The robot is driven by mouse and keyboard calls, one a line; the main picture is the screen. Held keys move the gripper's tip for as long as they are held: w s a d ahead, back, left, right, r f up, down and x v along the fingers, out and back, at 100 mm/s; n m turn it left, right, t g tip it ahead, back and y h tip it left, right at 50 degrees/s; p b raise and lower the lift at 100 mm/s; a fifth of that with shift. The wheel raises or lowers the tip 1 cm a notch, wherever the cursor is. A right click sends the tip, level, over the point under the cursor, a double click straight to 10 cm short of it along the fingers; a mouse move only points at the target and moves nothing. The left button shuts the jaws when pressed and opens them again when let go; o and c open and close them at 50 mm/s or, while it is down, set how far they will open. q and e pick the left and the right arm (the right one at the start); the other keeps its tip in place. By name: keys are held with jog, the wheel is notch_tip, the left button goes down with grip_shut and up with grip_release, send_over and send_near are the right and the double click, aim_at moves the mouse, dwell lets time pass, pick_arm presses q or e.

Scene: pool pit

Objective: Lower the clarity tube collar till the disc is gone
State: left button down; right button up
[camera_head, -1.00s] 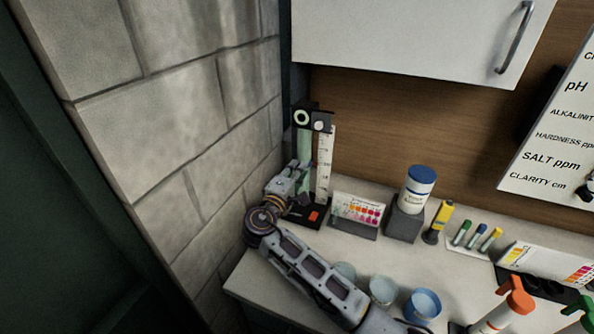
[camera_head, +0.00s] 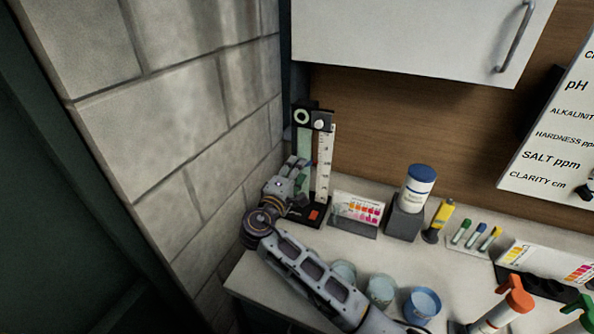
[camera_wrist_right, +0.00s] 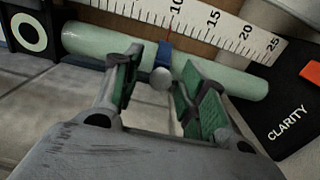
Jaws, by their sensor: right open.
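The clarity tube (camera_head: 304,146) is a pale green tube standing upright beside a white scale (camera_head: 324,165) at the back left of the counter. In the right wrist view the tube (camera_wrist_right: 90,42) lies across the picture. Its blue collar (camera_wrist_right: 164,50) sits near the scale's 10 mark, with a round grey knob (camera_wrist_right: 161,78) towards me. My right gripper (camera_wrist_right: 161,66) is open, its green-padded fingers on either side of the knob, with gaps showing. In the head view my right gripper (camera_head: 297,170) is beside the tube. A white ring (camera_head: 302,117) shows on the black top. My left gripper is not in view.
A block wall (camera_head: 230,130) stands close on the left. A colour chart (camera_head: 357,212), a blue-lidded jar (camera_head: 418,188) and a yellow tester (camera_head: 439,221) stand right of the tube. Blue cups (camera_head: 422,305) are near my forearm. A white cabinet (camera_head: 410,35) hangs above.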

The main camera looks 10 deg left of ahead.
jog(key=s+a, duration=0.1)
jog(key=s, duration=0.5)
jog(key=shift+s+a, duration=0.15)
jog(key=shift+s, duration=0.15)
dwell(1.0)
